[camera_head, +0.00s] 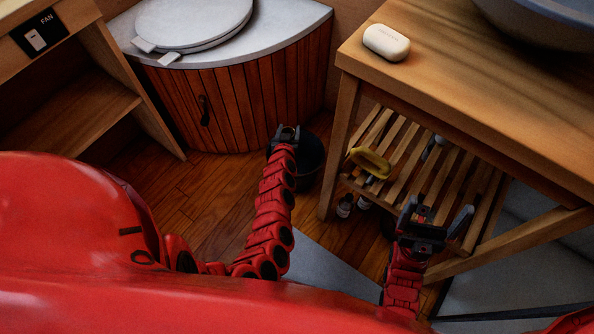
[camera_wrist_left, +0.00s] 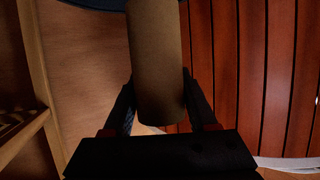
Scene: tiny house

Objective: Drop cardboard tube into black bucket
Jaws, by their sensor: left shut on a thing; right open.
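The black bucket (camera_head: 309,165) stands on the wood floor in front of the slatted cabinet in the head view. My left gripper (camera_head: 285,132) is beside and above the bucket's left rim and covers part of it. In the left wrist view the brown cardboard tube (camera_wrist_left: 156,50) lies between the two fingers of my left gripper (camera_wrist_left: 158,100), which is shut on it. The tube cannot be made out in the head view. My right gripper (camera_head: 434,216) is open and empty, in front of the slatted shelf at the right.
A wooden table (camera_head: 450,75) with a soap bar (camera_head: 386,42) on it stands at the right. Its slatted lower shelf (camera_head: 402,175) holds a yellow item (camera_head: 371,163). The curved cabinet (camera_head: 240,100) is behind the bucket. A wooden shelf unit (camera_head: 85,110) stands at the left.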

